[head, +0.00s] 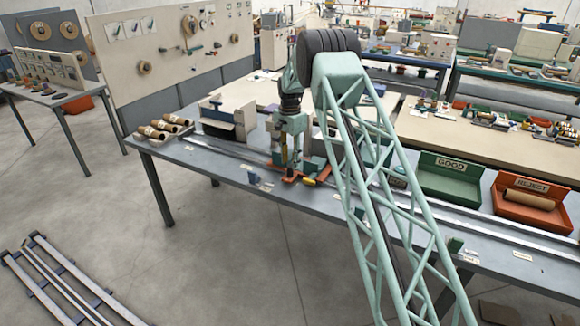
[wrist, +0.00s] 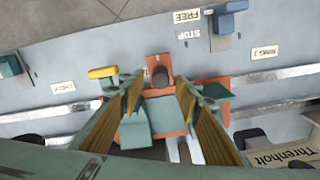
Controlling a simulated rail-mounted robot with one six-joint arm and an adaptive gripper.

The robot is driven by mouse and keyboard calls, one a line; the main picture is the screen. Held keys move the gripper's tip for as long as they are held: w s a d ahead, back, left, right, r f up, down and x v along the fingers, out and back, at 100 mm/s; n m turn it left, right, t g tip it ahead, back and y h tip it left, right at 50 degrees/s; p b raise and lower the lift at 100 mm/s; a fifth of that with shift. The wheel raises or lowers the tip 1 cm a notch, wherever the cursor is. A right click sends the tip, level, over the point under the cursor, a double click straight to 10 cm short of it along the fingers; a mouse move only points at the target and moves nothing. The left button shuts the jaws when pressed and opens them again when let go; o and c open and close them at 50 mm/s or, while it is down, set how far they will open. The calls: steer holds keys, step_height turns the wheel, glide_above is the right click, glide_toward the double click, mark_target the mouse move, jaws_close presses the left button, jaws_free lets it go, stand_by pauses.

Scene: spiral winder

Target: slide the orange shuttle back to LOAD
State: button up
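My gripper (wrist: 158,82) is open, one finger on either side of the knob with gaps visible. I cannot tell how far the fingertips are above the shuttle plate. The rail (wrist: 275,109) runs out to both sides. My arm hides part of the bench in the head view.
A yellow piece (wrist: 102,72) is left of the fingers. Right are the green GOOD bin (head: 447,187) and the REJECT bin (head: 527,214) holding a roll. Brown rolls (head: 165,128) lie left.

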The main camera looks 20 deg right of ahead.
step_height(320, 180, up, 8)
stand_by(0.5)
steer(key=shift+d+r+p, duration=0.15)
steer(key=shift+p, duration=0.2)
